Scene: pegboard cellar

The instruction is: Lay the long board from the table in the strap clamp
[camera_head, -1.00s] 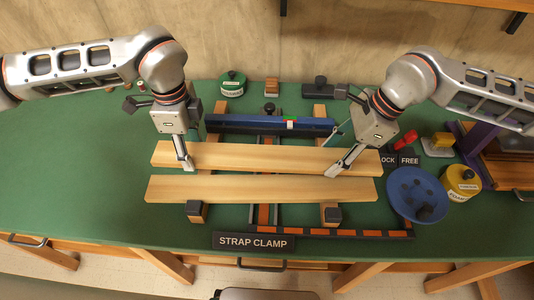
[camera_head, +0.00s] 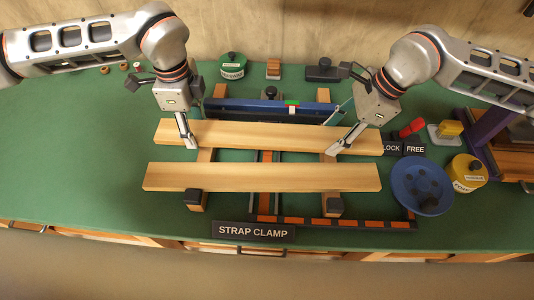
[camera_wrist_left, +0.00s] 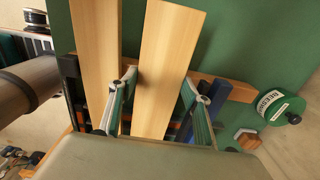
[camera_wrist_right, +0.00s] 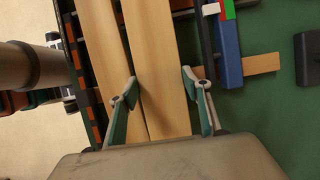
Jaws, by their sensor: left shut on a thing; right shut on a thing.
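Two long pale boards lie side by side across the strap clamp (camera_head: 259,186), whose label (camera_head: 253,231) is at the front. My left gripper (camera_head: 190,146) and right gripper (camera_head: 332,152) are shut on the rear board (camera_head: 262,136), near its left part and right part. This held board also shows between the fingers in the left wrist view (camera_wrist_left: 168,50) and right wrist view (camera_wrist_right: 155,50). The front board (camera_head: 262,177) is parallel, a narrow gap away, and untouched. The clamp's blue rail (camera_head: 255,105) is behind the held board. I cannot tell whether the held board touches the bars below.
A blue dish (camera_head: 420,184) and yellow tin (camera_head: 467,172) stand to the right, near LOCK and FREE labels (camera_head: 402,148). A green tin (camera_head: 232,65), small block (camera_head: 273,68) and dark tool (camera_head: 322,70) are behind. The green bench (camera_head: 80,150) is clear at left.

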